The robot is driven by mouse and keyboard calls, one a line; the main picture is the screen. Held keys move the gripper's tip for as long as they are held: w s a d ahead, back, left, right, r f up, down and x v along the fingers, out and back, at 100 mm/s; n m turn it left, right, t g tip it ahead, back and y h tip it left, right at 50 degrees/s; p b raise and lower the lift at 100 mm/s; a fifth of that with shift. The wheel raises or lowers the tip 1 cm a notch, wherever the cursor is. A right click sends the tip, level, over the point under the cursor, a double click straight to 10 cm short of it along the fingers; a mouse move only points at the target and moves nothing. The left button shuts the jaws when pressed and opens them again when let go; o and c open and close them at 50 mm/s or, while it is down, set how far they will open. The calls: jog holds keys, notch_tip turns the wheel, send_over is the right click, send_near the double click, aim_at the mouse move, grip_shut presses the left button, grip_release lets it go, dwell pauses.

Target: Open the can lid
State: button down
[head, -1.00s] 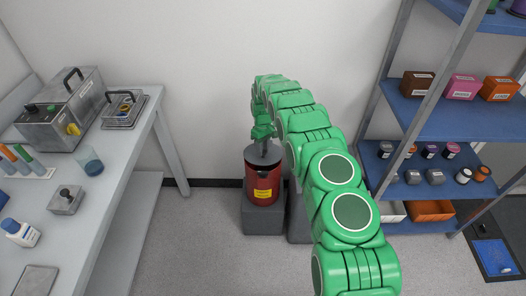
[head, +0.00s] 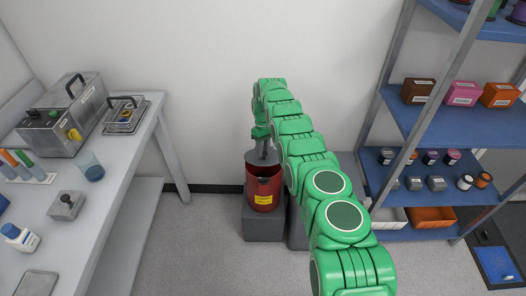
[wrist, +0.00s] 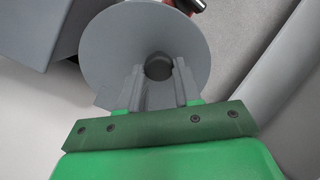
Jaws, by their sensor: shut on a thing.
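The red can (head: 262,197) with a yellow label stands upright on a grey block in the head view. Its grey round lid (head: 256,159) is at the top, with dark red can interior showing below its front edge. The lid looks raised at least at the front; whether its back edge still touches the can is hidden. My gripper (head: 262,143) is above it, shut on the lid's knob. In the wrist view the lid (wrist: 110,45) fills the middle, with its dark knob (wrist: 158,66) between my fingertips (wrist: 159,82). A bit of red can (wrist: 189,5) shows past the lid.
The grey block (head: 262,226) bears the can against the wall. A workbench (head: 118,165) with instruments stands at the left. A blue shelf rack (head: 445,125) with boxes and jars stands at the right. Floor between bench and block is clear.

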jog(key=shift+s+d+r+g, duration=0.1)
jog(key=shift+d+r+g, duration=0.05)
jog(key=shift+d+g, duration=0.2)
dwell(0.3)
jog(key=c, duration=0.8)
grip_release()
jog(key=shift+a, duration=0.1)
jog(key=shift+r, duration=0.1)
jog(key=shift+r, duration=1.6)
jog(key=shift+s+d+r, duration=0.2)
jog(key=shift+s+r, duration=0.8)
jog(key=shift+r, duration=0.05)
jog(key=shift+s+d+r, duration=0.4)
jog(key=shift+s+r, duration=0.85)
jog(key=shift+s, duration=0.7)
jog(key=shift+s+d+r, duration=0.35)
jog(key=shift+s+r, duration=0.95)
jog(key=shift+s, duration=0.65)
jog(key=shift+s+d+r, duration=0.4)
jog(key=shift+s+r, duration=0.85)
jog(key=shift+s, duration=0.7)
